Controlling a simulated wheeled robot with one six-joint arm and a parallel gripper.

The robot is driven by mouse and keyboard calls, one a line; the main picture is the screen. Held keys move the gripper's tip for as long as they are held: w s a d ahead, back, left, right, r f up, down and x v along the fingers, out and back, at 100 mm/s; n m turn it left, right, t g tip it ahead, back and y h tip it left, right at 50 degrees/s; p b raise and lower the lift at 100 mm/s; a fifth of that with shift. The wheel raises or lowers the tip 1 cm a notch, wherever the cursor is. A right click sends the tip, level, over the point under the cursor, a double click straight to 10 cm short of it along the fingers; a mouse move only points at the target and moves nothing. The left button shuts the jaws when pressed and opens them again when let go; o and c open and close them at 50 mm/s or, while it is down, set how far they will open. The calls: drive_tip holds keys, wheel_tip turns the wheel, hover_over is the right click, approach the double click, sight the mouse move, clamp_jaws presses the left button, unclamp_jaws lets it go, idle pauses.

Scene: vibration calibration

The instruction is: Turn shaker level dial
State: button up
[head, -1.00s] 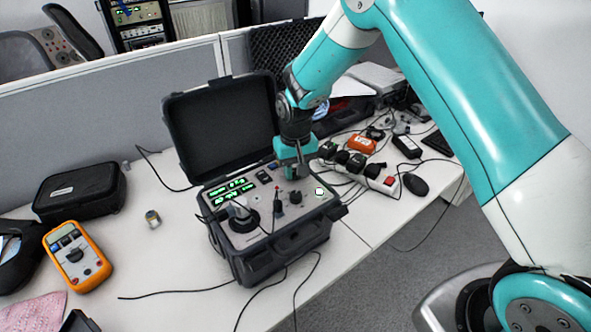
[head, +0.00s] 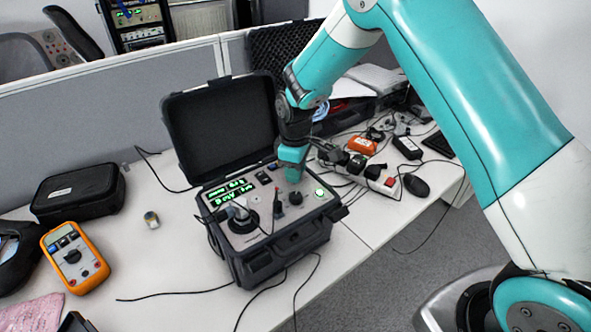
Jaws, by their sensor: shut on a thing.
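The shaker unit is an open black case (head: 278,262) with a grey control panel on the table, in the head view. Its panel carries green lit displays (head: 230,190), a round silver-and-black fitting (head: 241,216), a black dial (head: 296,197) and a green lit button (head: 319,193). My gripper (head: 293,179) points down at the back right of the panel, just behind that black dial. It is shut on a small dial there, which its fingers hide almost wholly.
The raised lid (head: 220,125) stands left of my arm. A power strip (head: 372,177) with plugs and cables lies close on the right. An orange multimeter (head: 75,257) and a black pouch (head: 78,193) lie on the left. Cables trail at the front.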

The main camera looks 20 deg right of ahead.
drive_tip(key=shift+r+n, duration=0.1)
drive_tip(key=shift+n, duration=1)
drive_tip(key=o, duration=0.9)
drive_tip(key=shift+o, duration=0.2)
wheel_tip(320, 180, up, 17)
drive_tip(key=b, duration=0.2)
drive_tip(key=shift+r, duration=0.2)
drive_tip(key=shift+s, duration=0.1)
drive_tip(key=s+a+r+m+y, duration=0.1)
drive_tip(key=s+a+m+y, duration=0.1)
drive_tip(key=s, duration=1.3)
drive_tip(key=s+a+r+m+y, duration=0.2)
drive_tip(key=s+m, duration=0.1)
drive_tip(key=s, duration=1.2)
drive_tip(key=shift+s+a+m, duration=0.3)
drive_tip(key=shift+s, duration=0.1)
